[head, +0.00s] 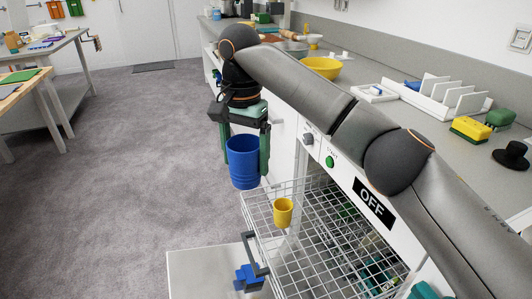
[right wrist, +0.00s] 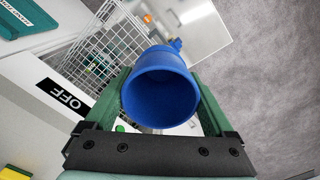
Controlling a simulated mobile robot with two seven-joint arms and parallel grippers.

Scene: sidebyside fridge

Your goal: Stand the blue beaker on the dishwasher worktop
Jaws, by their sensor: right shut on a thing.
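My right gripper (head: 245,158) hangs from the arm with its green fingers on either side of the blue beaker (head: 243,172), shut on it. The beaker is upright, held in the air in front of the counter, above and left of the pulled-out rack. In the right wrist view I look into the open, empty-looking mouth of the beaker (right wrist: 160,92) between the fingers (right wrist: 160,105). The grey worktop (head: 375,122) runs above the dishwasher front with its OFF panel (head: 374,203), partly hidden by my right arm. My left gripper is not in view.
The wire rack (head: 335,235) is pulled out, with a yellow cup (head: 283,211) on it. A blue object (head: 249,278) lies below, by the lowered door (head: 200,275). On the worktop stand a yellow bowl (head: 321,67), a white rack (head: 440,92), sponges (head: 471,129) and a black item (head: 511,155).

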